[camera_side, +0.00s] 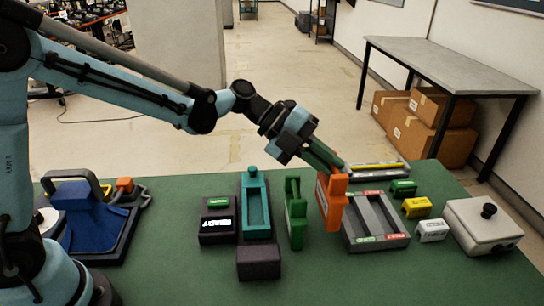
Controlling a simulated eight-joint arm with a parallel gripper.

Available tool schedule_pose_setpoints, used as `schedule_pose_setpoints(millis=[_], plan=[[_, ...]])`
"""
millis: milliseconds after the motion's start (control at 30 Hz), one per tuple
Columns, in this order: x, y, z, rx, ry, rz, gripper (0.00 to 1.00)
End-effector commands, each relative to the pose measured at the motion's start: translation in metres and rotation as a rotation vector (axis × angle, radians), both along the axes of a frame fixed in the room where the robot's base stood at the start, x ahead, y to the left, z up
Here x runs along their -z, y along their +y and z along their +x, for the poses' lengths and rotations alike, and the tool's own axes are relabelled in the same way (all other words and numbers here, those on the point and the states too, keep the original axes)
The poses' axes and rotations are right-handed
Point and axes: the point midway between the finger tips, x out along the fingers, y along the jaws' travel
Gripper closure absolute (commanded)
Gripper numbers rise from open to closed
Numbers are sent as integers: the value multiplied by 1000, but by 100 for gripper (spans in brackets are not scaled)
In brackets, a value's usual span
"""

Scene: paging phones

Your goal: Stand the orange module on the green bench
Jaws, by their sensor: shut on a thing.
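The orange module (331,205) is upright at the left edge of a grey two-channel tray (375,226). My gripper (335,168) reaches down from the upper left and is shut on the upper part of the module. I cannot tell whether the module's base touches the bench. The green bench (180,268) is the surface under all these things.
A green module (295,213) stands just left of the orange one. A teal holder (256,205) and a black box (217,221) are further left. Small green, yellow and white blocks (416,207) and a joystick box (484,226) lie right. The front of the bench is clear.

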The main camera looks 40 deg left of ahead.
Motion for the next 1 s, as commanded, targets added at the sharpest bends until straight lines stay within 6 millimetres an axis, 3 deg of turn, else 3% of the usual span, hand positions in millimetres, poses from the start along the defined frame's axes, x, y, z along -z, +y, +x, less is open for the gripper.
schedule_pose_setpoints(millis=[167,500,1000], plan=[[7,6,8,0,-1,-2,100],[44,6,8,0,0,-2,100],[51,5,8,0,0,-1,100]])
